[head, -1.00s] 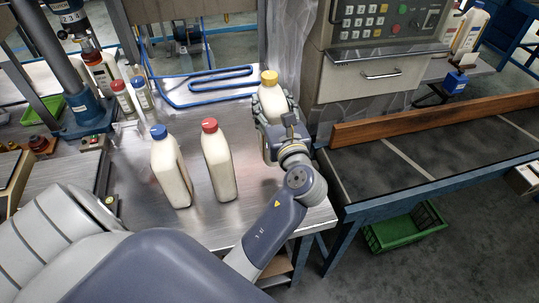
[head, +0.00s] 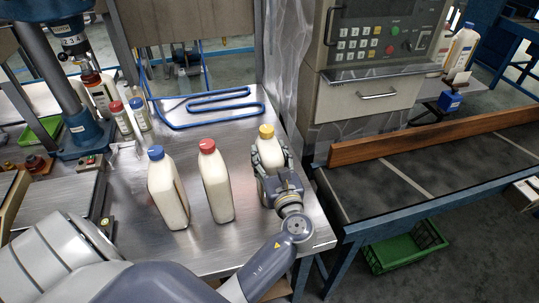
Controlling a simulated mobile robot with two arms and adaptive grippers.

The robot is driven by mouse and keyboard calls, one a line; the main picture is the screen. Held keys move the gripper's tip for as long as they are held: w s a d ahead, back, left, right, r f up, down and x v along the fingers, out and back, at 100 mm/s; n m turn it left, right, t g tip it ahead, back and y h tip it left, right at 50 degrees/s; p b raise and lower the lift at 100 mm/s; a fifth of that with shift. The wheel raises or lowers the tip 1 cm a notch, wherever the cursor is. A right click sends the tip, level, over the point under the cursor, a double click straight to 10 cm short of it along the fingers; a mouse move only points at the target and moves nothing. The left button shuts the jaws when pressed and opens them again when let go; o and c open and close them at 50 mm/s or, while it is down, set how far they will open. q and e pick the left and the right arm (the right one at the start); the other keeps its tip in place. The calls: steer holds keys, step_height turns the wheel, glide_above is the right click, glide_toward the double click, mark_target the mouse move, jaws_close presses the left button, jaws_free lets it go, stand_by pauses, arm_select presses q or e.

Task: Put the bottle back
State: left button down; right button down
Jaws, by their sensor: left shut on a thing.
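My left gripper (head: 274,178) is shut around a cream bottle with a yellow cap (head: 267,149). The bottle is upright at the right side of the metal table (head: 232,258), to the right of two similar bottles. The gripper hides its lower part, so I cannot tell whether its base touches the table top. A cream bottle with a red cap (head: 216,187) stands just left of it, apart from it. A cream bottle with a blue cap (head: 167,193) stands farther left. My right gripper is not in the picture.
Blue tubing (head: 220,107) lies at the back of the table. Smaller bottles (head: 121,117) stand back left beside a drill press (head: 82,130). A conveyor with a wooden rail (head: 420,137) is on the right, below a control panel (head: 378,40). A green crate (head: 405,250) is beneath it.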

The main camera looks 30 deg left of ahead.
arm_select(q)
steer(key=shift+r, duration=0.1)
steer(key=c, duration=0.7)
jaws_free()
steer(key=shift+f, duration=0.2)
steer(key=shift+r, duration=0.1)
steer(key=shift+s+d, duration=0.2)
steer(key=shift+d, duration=0.05)
steer(key=b+v, duration=0.2)
steer(key=v, duration=0.8)
steer(key=shift+s+d, duration=0.2)
steer(key=shift+s, duration=0.05)
steer(key=shift+s+d, duration=0.3)
